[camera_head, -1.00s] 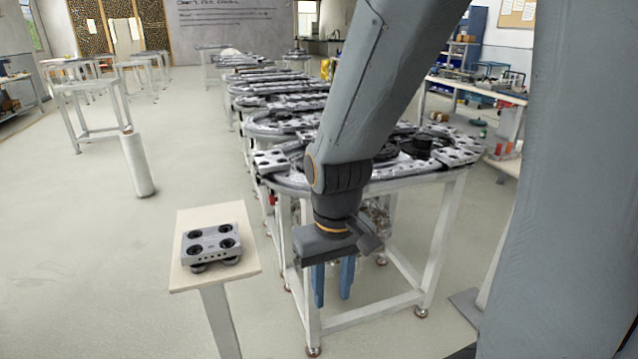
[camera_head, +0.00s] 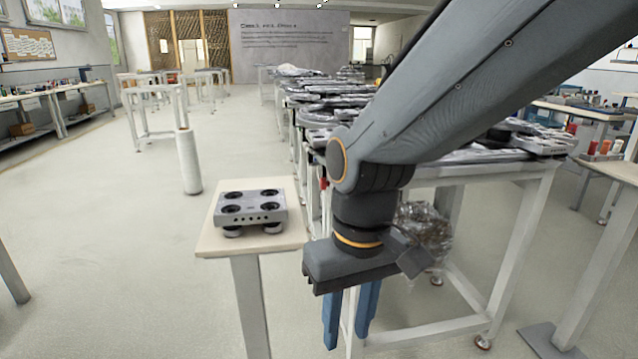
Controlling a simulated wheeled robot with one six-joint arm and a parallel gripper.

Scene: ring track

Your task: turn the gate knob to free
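My gripper (camera_head: 347,325) points down in front of the ring track table, its two blue fingers apart with nothing visible between them. The ring track (camera_head: 470,158) lies on a white-legged table behind my arm, which hides much of it. A small red part (camera_head: 324,183) shows at the table's left side, just left of my arm. It is too small to tell whether it is the gate knob. I cannot make out a gate knob or its setting elsewhere.
A small stand (camera_head: 288,240) left of my gripper holds a grey block with round black fittings (camera_head: 251,207). A white cylinder (camera_head: 189,162) stands on the floor farther left. Another table (camera_head: 612,168) is at the right. The left floor is largely clear.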

